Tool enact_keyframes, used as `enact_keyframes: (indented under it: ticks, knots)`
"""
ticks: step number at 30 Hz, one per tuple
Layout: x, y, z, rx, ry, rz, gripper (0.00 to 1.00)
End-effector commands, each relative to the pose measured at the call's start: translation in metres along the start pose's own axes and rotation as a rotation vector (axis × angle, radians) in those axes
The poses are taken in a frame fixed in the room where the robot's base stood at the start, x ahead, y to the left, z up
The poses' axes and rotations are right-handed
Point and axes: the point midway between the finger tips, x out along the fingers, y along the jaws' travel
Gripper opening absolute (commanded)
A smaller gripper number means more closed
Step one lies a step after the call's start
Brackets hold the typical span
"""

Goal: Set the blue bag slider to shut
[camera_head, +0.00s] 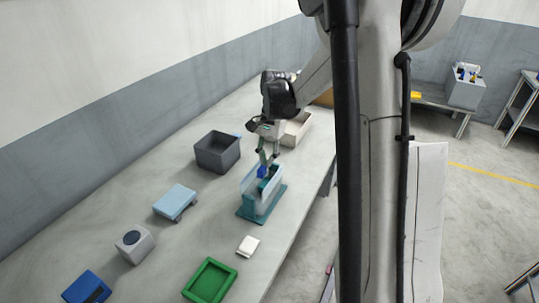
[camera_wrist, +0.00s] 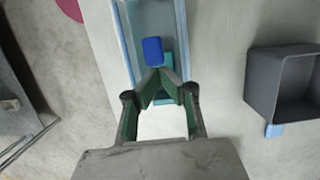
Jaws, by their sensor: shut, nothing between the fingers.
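The blue slider (camera_head: 262,171) sits at the top of a pale, teal-based holder (camera_head: 247,207), toward the end nearer my arm. In the wrist view the blue slider (camera_wrist: 153,50) shows inside the long, light blue-edged holder (camera_wrist: 122,40), with a teal piece partly visible behind the fingers. My gripper (camera_head: 266,160) points down over the holder. In the wrist view its fingertips (camera_wrist: 155,74) meet, shut and empty, right beside the slider's lower edge. I cannot tell whether they touch it. A bag is hard to make out.
A dark grey bin (camera_head: 217,152) stands left of the holder, and a beige box (camera_head: 297,128) lies behind my gripper. A light blue box (camera_head: 175,202), a grey block (camera_head: 134,244), a green tray (camera_head: 209,281) and a small white block (camera_head: 248,246) lie nearer. Bare table separates them.

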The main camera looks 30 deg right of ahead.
Motion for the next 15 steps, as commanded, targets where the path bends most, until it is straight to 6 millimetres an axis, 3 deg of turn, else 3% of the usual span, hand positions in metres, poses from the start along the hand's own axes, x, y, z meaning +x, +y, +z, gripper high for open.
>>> enact_keyframes:
  ticks: [11,15]
  knots:
    - [0.001,0.0,0.003,0.0,0.0,0.0,0.0]
    - [0.006,0.0,0.023,-0.003,0.0,0.0,0.0]
